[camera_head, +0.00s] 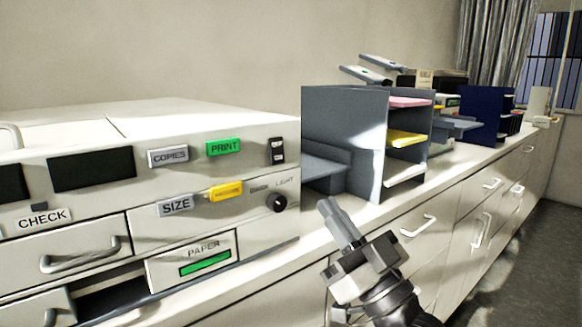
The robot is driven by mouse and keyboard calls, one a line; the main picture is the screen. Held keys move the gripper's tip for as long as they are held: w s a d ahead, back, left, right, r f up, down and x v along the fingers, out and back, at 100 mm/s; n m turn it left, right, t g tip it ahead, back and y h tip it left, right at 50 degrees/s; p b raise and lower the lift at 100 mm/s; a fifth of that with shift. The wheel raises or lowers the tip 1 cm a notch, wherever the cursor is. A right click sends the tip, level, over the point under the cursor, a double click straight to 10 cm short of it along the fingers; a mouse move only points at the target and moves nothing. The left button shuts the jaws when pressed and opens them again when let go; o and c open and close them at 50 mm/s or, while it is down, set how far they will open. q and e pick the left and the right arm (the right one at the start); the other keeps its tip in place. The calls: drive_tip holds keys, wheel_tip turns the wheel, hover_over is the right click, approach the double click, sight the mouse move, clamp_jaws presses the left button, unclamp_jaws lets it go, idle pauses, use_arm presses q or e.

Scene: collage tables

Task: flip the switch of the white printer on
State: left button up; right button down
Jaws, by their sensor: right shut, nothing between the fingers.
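The white printer (130,200) stands on the counter at the left, its front panel facing me. Its small black-and-white rocker switch (277,151) sits at the panel's upper right, above a black round dial (277,203). Which way the switch is set is too small to tell. My right gripper (328,206) is shut and empty, to the right of the panel and lower than the switch, apart from both switch and dial in the picture. My left gripper is not in view.
A grey shelf organizer (345,130) with coloured paper stands right of the printer. The printer's lower drawer at bottom left is partly open. Cabinet handles (417,227) stick out along the counter front. The floor (530,250) at the right is clear.

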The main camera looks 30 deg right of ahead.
sight(279, 154)
drive_tip(key=w+r+p, duration=0.1)
drive_tip(key=w, duration=0.2)
drive_tip(key=w+r+p, duration=0.1)
drive_tip(key=w, duration=0.2)
drive_tip(key=w+r+p, duration=0.1)
drive_tip(key=w, duration=0.2)
drive_tip(key=shift+w+a+r, duration=0.4)
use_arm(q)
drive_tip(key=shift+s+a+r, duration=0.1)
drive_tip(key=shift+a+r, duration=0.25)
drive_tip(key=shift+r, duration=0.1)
use_arm(e)
drive_tip(key=shift+f, duration=0.1)
